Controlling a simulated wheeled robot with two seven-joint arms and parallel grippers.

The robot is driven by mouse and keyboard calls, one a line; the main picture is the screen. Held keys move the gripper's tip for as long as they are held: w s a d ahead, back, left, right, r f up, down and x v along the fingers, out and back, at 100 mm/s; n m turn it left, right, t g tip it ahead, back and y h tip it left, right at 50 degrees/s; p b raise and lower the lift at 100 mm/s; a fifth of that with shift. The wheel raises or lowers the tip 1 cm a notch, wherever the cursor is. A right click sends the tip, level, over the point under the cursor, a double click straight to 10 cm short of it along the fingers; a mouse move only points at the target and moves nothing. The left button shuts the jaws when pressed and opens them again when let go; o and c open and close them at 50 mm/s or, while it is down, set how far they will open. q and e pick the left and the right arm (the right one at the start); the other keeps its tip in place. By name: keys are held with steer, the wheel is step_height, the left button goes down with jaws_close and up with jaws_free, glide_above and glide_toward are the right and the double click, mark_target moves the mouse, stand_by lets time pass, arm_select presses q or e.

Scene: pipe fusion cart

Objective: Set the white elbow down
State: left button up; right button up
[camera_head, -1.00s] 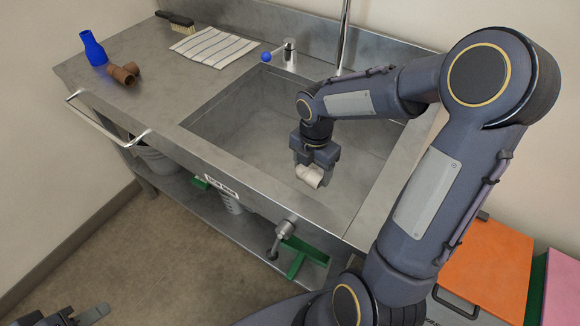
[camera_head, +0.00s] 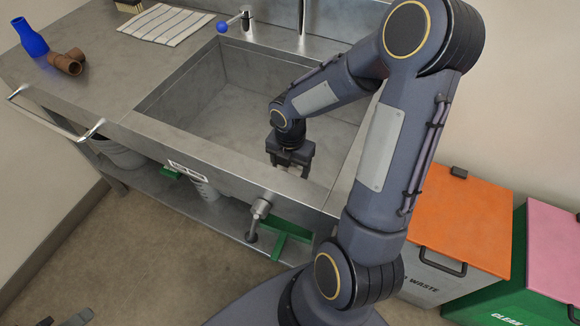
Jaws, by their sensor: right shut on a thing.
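My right gripper (camera_head: 289,166) reaches down into the steel sink (camera_head: 205,100), near its front right part. It is shut on the white elbow (camera_head: 287,158), of which only a small pale bit shows between the fingers. The rest of the elbow is hidden by the gripper and the sink's front edge. I cannot tell whether the elbow touches the sink floor. Only a tip of my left gripper (camera_head: 76,318) shows at the bottom left corner, and its opening is not clear.
A striped cloth (camera_head: 165,24) lies behind the sink's left side. An orange-lidded waste bin (camera_head: 463,222) and a pink-lidded bin (camera_head: 552,254) stand at the right.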

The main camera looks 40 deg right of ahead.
steer(key=shift+f, duration=0.2)
steer(key=o, duration=1)
steer(key=shift+r, duration=0.1)
steer(key=shift+c, duration=0.2)
steer(key=shift+r, duration=0.55)
step_height(320, 180, up, 11)
steer(key=p, duration=0.3)
steer(key=shift+r, duration=0.1)
